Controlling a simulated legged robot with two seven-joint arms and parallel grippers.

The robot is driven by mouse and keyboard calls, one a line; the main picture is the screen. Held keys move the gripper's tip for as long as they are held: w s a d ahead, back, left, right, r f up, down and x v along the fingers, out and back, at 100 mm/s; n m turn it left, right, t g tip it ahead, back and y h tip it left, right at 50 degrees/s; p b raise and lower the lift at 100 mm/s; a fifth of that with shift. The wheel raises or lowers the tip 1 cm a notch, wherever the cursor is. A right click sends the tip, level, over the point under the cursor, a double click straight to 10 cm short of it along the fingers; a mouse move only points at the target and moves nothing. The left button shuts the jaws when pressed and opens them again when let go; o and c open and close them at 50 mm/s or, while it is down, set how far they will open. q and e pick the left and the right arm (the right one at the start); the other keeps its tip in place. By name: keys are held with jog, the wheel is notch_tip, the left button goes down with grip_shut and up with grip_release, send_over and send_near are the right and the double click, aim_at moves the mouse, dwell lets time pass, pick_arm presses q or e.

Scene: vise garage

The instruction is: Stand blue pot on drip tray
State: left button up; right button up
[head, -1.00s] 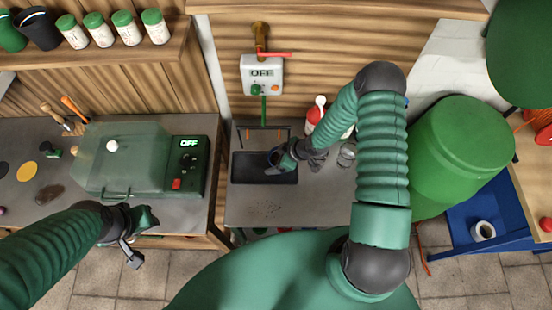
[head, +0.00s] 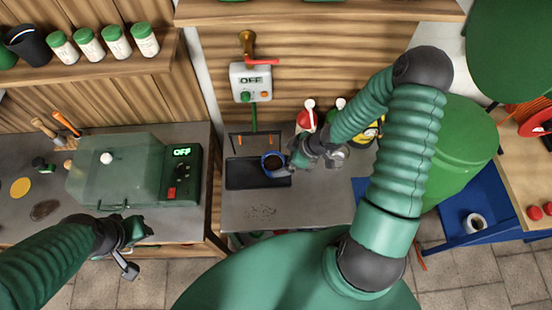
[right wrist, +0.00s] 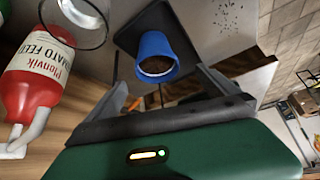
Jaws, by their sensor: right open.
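The blue pot (head: 273,163), dark inside, appears upright on the right part of the black drip tray (head: 240,176). The right wrist view shows the blue pot (right wrist: 155,48) with the drip tray (right wrist: 127,42) around its base. My right gripper (head: 292,163) is open just right of the pot; in the right wrist view its fingers (right wrist: 168,82) are spread and the pot is beyond them. I cannot tell whether a finger touches the pot. My left gripper (head: 135,250) is low on the left, away from the tray; its jaw opening is unclear.
A red-and-white tomato feed bottle (right wrist: 40,75) and a clear glass jar (right wrist: 84,14) stand close to my right gripper. The bench in front of the tray is clear except for dark crumbs (head: 261,211).

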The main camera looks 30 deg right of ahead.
jog(key=s+r+m+g+h, duration=0.1)
jog(key=s+r+m+h, duration=0.15)
jog(key=r, duration=0.35)
jog(key=s+r+m+g+h, duration=0.1)
jog(key=r+m+h, duration=0.15)
jog(key=r, duration=0.35)
pick_arm(q)
jog(key=shift+a, duration=0.3)
pick_arm(e)
jog(key=s+a+r+m, duration=0.3)
jog(key=s+a+r, duration=0.2)
jog(key=a, duration=0.2)
jog(key=shift+s+r+y, duration=0.25)
jog(key=shift+r+y, duration=0.05)
jog(key=shift+r, duration=0.05)
pick_arm(q)
jog(key=shift+w+d, duration=0.1)
pick_arm(e)
jog(key=shift+d, duration=0.1)
